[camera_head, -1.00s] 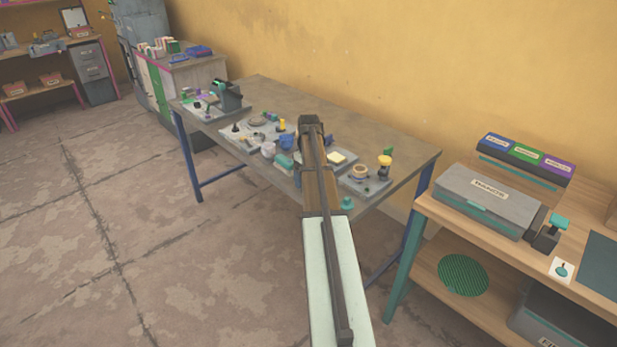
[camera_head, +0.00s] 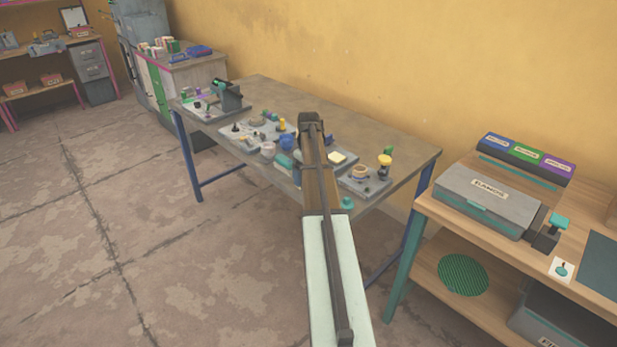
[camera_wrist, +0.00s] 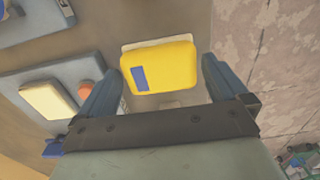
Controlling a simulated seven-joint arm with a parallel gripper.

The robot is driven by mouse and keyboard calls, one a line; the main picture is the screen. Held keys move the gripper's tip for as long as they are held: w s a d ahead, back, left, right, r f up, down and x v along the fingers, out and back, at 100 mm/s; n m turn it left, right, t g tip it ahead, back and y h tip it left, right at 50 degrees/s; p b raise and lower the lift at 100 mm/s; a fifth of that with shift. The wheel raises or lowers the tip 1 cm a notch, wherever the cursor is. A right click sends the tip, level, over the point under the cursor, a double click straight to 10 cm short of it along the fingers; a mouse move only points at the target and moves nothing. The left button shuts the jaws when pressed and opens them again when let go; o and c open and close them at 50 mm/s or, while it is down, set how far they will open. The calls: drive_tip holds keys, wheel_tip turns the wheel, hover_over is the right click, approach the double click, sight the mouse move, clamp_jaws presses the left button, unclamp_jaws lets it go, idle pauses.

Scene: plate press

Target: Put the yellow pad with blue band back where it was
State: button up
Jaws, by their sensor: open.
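The yellow pad with a blue band (camera_wrist: 170,66) shows in the wrist view, between the two fingers of my gripper (camera_wrist: 164,62). My gripper is open, with one finger on each side of the pad. The left finger is very close to the pad; I cannot tell if it touches. A narrow gap shows at the right finger. A pale edge shows behind the pad; what it belongs to is mostly hidden. In the head view my arm reaches over the workbench (camera_head: 383,137) and hides the fingers, and I cannot make out the pad there.
A pale yellow block (camera_wrist: 46,100) lies on a grey tray (camera_wrist: 88,67) left of my gripper, near an orange round thing (camera_wrist: 86,90). Several small objects crowd the bench's front. A shelf with a grey lidded box (camera_head: 484,203) stands at right. The bench's back strip is clear.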

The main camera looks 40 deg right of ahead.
wheel_tip(320, 180, up, 11)
idle(0.4)
drive_tip(key=shift+f, duration=0.1)
idle(0.9)
